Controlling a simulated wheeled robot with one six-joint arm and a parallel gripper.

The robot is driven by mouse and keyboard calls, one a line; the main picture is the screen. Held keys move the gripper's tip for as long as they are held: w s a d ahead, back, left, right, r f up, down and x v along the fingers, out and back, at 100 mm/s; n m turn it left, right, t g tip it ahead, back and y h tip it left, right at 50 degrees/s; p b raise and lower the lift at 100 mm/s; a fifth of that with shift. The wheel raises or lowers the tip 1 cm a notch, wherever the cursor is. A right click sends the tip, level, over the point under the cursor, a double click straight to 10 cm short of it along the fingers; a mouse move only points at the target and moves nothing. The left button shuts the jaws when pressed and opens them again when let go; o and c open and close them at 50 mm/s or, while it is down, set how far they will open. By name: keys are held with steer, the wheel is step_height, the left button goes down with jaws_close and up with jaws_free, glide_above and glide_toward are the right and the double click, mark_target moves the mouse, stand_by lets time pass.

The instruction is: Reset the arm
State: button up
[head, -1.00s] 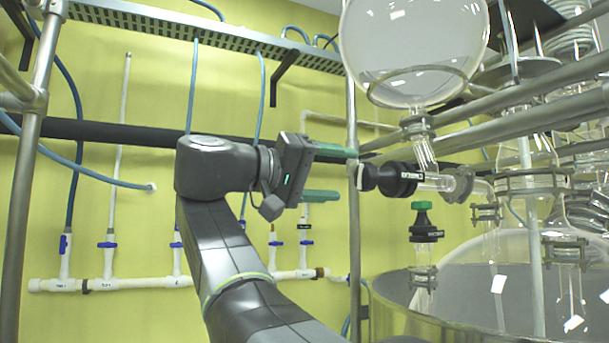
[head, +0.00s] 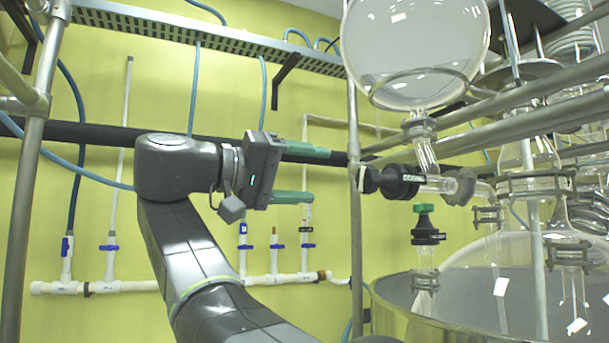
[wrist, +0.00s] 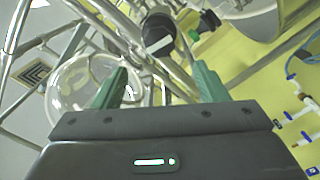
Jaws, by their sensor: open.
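My gripper (head: 318,174) is open and empty in the head view, left of the glass reactor rig. Its two green fingers point right, toward a black valve knob (head: 367,180) on the glass piping, with a clear gap between them. In the wrist view my gripper (wrist: 163,85) shows both green fingers spread apart with nothing between them. The black knob (wrist: 158,32) shows beyond the fingers, near the top middle.
A round glass flask (head: 415,50) hangs above the valve. A green-capped valve (head: 424,222) sits below it, over a large steel-rimmed vessel (head: 400,315). A metal upright (head: 353,250) stands beside the knob. White wall pipes (head: 150,285) run behind my arm.

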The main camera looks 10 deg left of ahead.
mark_target(362, 178)
steer(key=shift+d, duration=0.1)
stand_by(0.3)
steer(key=p+x, duration=0.1)
steer(key=x, duration=1.2)
steer(key=shift+w+d, duration=0.25)
steer(key=shift+d, duration=0.05)
